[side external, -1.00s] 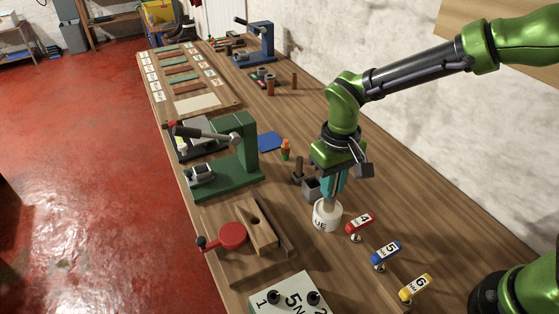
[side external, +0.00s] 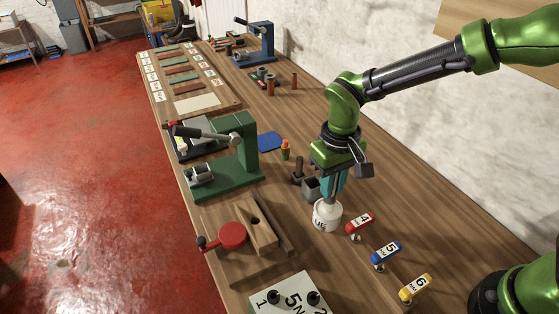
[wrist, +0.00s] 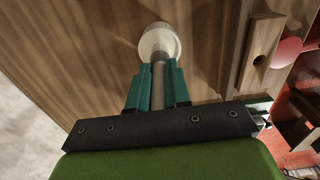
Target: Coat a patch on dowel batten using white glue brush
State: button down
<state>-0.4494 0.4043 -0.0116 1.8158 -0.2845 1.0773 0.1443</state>
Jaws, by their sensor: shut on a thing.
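My gripper (side external: 332,196) points down over the white glue pot (side external: 326,218), which has dark lettering partly in view. Its teal fingers are shut on the glue brush's handle (wrist: 158,84), a grey upright stem. The stem runs down to the white round top of the pot in the wrist view (wrist: 160,42). The bristles are hidden. The dowel batten (side external: 262,236), a wooden piece with a dark hole, lies left of the pot in a wooden fixture with a red round cam (side external: 232,235). It also shows at the wrist view's right (wrist: 262,52).
Red, blue and yellow numbered tags (side external: 386,252) stand right of the pot. A green press (side external: 235,165) stands farther left, and a white numbered block (side external: 290,296) is at the front.

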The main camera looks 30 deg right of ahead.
jog(key=shift+r, duration=3.45)
